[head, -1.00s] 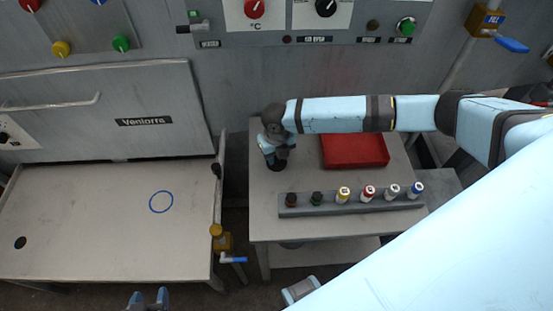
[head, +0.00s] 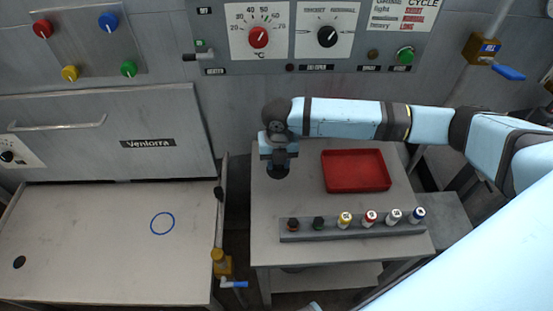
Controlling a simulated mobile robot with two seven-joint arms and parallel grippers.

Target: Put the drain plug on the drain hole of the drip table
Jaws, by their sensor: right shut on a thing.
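The drip table (head: 110,270) is the grey metal top at the left. A small dark round spot near its left front, the drain hole (head: 19,262), looks uncovered. A blue circle (head: 162,223) is marked further right on it. My right gripper (head: 278,162) points down over the left part of the side table, right of the drip table. It is shut on a dark round piece, seemingly the drain plug (head: 278,172), partly hidden by the fingers. Whether the plug touches the side table I cannot tell. My left gripper is not in view.
On the side table (head: 290,252) are a red tray (head: 356,170) and a grey rack (head: 360,232) with several small capped cylinders. A brass valve with a blue handle (head: 234,284) stands at the gap between the tables. The drip table top is clear.

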